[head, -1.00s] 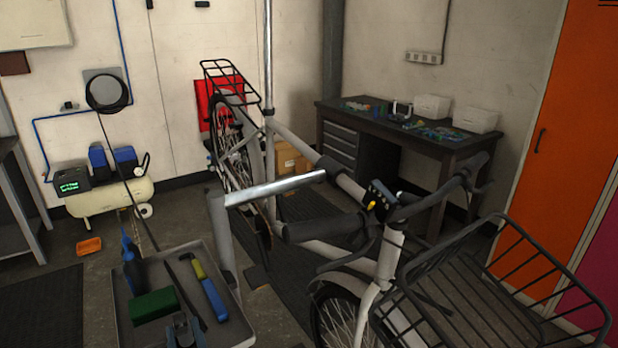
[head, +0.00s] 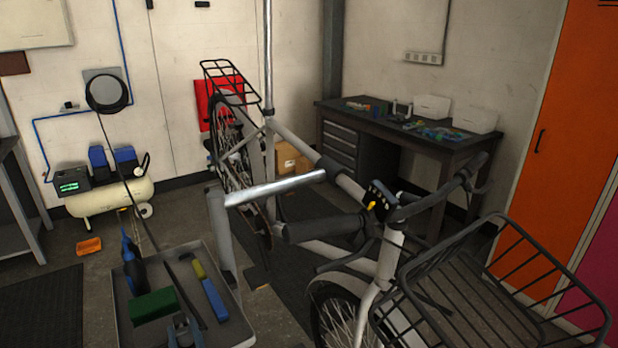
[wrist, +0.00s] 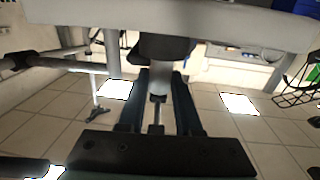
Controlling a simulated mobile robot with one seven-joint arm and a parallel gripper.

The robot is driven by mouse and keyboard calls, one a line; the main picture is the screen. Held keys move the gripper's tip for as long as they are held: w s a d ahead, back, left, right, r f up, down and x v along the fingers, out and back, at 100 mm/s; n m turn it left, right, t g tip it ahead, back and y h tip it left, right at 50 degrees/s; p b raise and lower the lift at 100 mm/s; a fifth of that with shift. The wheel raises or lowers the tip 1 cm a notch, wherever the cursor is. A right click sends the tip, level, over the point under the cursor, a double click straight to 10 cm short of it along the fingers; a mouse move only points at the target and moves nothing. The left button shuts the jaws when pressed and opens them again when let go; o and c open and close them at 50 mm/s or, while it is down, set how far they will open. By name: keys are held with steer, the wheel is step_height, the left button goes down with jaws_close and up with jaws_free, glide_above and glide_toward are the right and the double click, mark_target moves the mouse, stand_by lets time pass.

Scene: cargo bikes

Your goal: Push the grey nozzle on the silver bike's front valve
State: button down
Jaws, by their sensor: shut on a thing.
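The silver bike (head: 330,178) stands across the middle of the head view, with its front wheel (head: 340,326) low in the picture and partly cut off. I cannot make out the front valve in either view. My gripper (wrist: 158,82) shows only in the wrist view, its two dark blue fingers closed on a light grey piece with a dark collar, which appears to be the grey nozzle (wrist: 158,73). A dark block (wrist: 165,46) lies just past the fingertips, under a broad pale grey bar (wrist: 175,20). I cannot tell whether the nozzle touches it.
A grey tray (head: 243,325) with several tools is at the lower left. The bike's black front basket (head: 590,290) fills the lower right. A black hose runs down from the wall reel (head: 106,92) towards the tray. A dark workbench (head: 450,147) stands behind.

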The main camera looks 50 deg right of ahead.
steer(key=shift+r, duration=0.25)
stand_by(0.4)
steer(key=shift+r+p, duration=0.75)
steer(key=shift+p, duration=0.15)
steer(key=shift+r, duration=0.1)
